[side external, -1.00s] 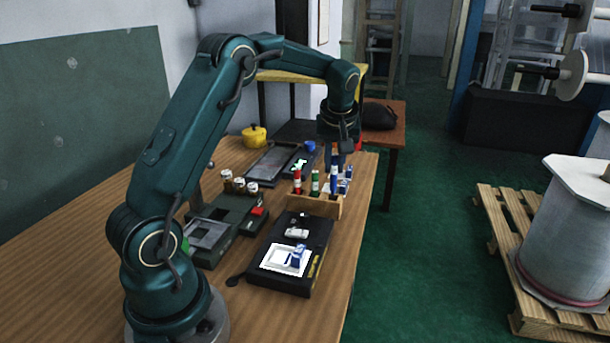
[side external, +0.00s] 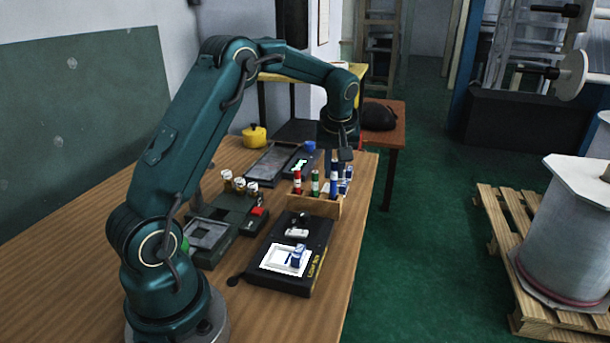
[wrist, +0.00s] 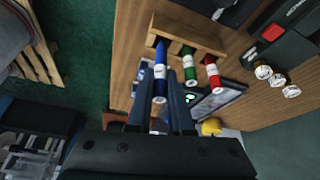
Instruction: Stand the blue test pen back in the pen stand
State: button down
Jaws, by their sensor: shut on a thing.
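The blue test pen (side external: 334,178) stands upright at the right end of the wooden pen stand (side external: 325,207). In the wrist view the blue pen (wrist: 160,74) lies between my fingers, its far end at the stand (wrist: 198,32). My gripper (side external: 340,158) is shut on the pen's upper part, above the stand. How deep the pen sits in its hole is hard to tell. A green pen (side external: 315,183) and a red pen (side external: 297,181) stand beside it in the stand.
A black light box (side external: 290,283) with a lit white panel and a small blue-and-white item lies in front of the stand. Several capped vials (side external: 239,185) stand on a dark device to the left. A yellow pot (side external: 254,135) is behind. The table's right edge is close.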

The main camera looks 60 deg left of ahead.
jog(key=shift+f, duration=0.25)
jog(key=shift+f, duration=0.65)
jog(key=shift+c, duration=0.9)
grip_release()
jog(key=shift+r, duration=3.55)
